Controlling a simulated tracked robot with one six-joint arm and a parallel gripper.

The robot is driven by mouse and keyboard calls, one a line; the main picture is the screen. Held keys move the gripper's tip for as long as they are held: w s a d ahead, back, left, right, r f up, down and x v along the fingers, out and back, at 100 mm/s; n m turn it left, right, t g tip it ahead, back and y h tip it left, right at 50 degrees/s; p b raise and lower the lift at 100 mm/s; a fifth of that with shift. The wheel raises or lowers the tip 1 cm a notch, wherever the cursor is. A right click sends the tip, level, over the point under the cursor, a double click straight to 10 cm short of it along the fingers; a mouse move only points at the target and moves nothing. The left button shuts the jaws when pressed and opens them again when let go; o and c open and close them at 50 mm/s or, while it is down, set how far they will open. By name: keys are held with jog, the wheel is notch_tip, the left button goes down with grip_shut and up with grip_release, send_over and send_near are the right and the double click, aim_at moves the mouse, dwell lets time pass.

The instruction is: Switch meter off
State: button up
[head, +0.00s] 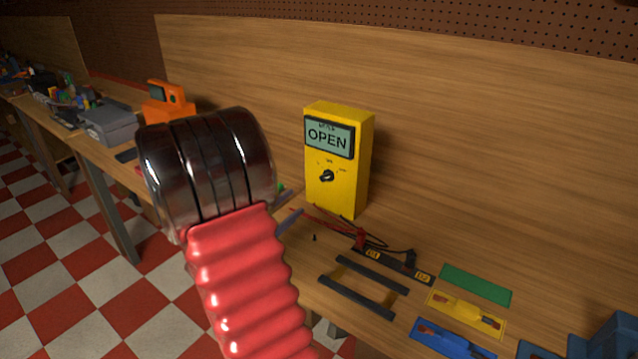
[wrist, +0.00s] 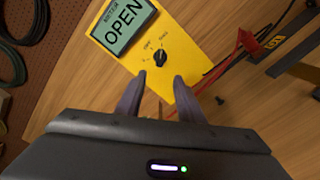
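The yellow meter (head: 351,185) stands upright on the bench against the wooden back panel. Its grey display reads OPEN. A black rotary knob (head: 327,176) sits below the display, with small labels around it, too small to read surely. In the wrist view the meter (wrist: 180,45) is tilted, and its knob (wrist: 159,58) lies just beyond my fingertips. My gripper (wrist: 159,76) is open and empty, with its two purple-grey fingers apart, one toward each side of the knob, not visibly touching it. In the head view my red and chrome arm hides most of the gripper.
Red and black test leads (head: 362,238) lie at the meter's foot. An orange device (head: 168,101) and grey case (head: 112,124) stand left.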

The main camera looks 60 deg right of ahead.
aim_at(324, 179)
jog(key=shift+d, duration=0.1)
jog(key=d, duration=0.4)
jog(key=s+d, duration=0.1)
jog(key=d, duration=0.4)
jog(key=s+d, duration=0.1)
jog(key=d, duration=0.3)
jog(key=shift+s+d, duration=0.15)
jog(key=shift+d, duration=0.05)
jog(key=shift+c, duration=0.4)
grip_shut()
jog(key=shift+a, duration=0.1)
